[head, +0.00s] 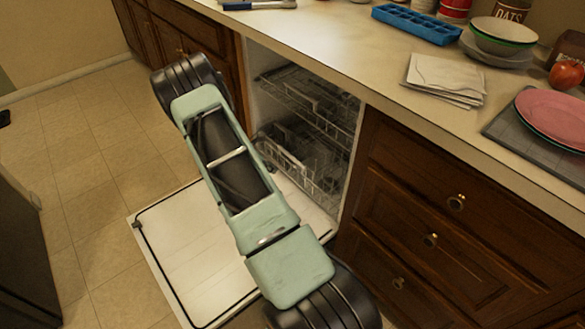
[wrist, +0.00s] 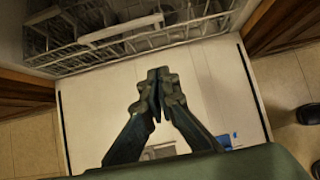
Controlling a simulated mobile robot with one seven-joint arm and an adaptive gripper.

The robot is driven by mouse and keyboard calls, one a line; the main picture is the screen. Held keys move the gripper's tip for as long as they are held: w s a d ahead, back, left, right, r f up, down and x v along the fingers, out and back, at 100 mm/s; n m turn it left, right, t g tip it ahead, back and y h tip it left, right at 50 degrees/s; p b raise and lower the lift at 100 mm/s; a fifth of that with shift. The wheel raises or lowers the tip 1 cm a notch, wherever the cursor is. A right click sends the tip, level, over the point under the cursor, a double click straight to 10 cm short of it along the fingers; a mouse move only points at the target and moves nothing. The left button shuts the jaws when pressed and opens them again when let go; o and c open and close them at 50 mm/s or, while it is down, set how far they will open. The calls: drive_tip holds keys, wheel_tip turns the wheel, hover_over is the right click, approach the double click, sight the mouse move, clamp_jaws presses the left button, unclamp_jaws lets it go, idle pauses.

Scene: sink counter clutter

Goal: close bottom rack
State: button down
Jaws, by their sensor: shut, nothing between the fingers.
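The dishwasher stands open under the counter, its door (head: 180,262) lowered flat. The bottom rack (head: 315,182), a grey wire basket, sits low in the dishwasher opening; my arm covers its left part. I cannot tell exactly how far in it sits. In the wrist view, a wire rack (wrist: 110,38) that appears to be the bottom one spans the top. My gripper (wrist: 160,78) is shut and empty, its fingertips pointing toward the rack with the pale door behind them. The fingertips look apart from the rack. In the head view my arm hides the gripper.
An upper rack (head: 315,100) sits inside above the bottom one. Wooden drawers (head: 440,235) stand right of the opening and cabinets (head: 165,35) left of it. The counter (head: 345,50) holds a blue tray (head: 416,24), napkins (head: 444,80) and dishes. Tiled floor (head: 85,150) is clear at left.

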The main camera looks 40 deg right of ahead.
drive_tip(key=d+f+h+b, duration=0.1)
drive_tip(key=d+f+b, duration=0.3)
drive_tip(key=d, duration=0.6)
drive_tip(key=shift+s+d+f+t+h+b, duration=0.2)
drive_tip(key=shift+f+t+h+b, duration=0.15)
drive_tip(key=shift+f, duration=0.9)
